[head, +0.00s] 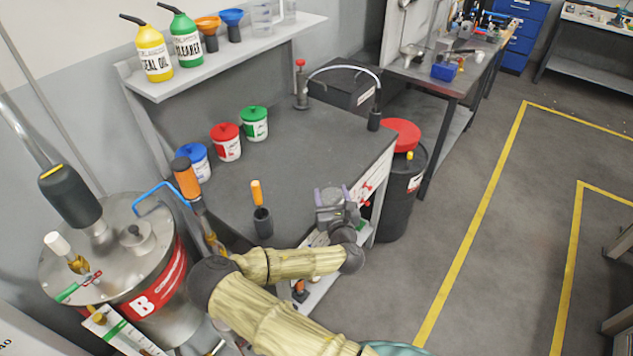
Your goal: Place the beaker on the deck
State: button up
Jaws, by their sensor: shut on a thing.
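My gripper (333,198) is over the right front edge of the dark bench top, the likely deck (305,140). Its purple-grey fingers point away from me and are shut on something. The wrist and fingers hide the held thing, so I cannot tell whether it is a beaker. A clear beaker-like vessel (262,18) stands on the wall shelf (190,82). A second clear vessel (289,10) is beside it, cut by the top edge.
Blue (196,163), red (226,143) and green (254,125) lidded tubs stand at the bench's back left. An orange-handled tool in a dark cup (262,222) stands left of my gripper. The bench middle is clear.

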jog(key=s+d+f+h+b, duration=0.1)
jog(key=s+d+f+b, duration=0.1)
jog(key=f, duration=0.4)
jog(key=s+d+f+m+h+b, duration=0.1)
jog(key=s+d+f, duration=0.4)
jog(key=d+f, duration=0.2)
jog(key=shift+d+b, duration=0.25)
jog(key=shift+b, duration=0.15)
jog(key=shift+f, duration=0.1)
jog(key=shift+s+d+h, duration=0.1)
jog(key=shift+d+h, duration=0.15)
jog(key=shift+h, duration=0.05)
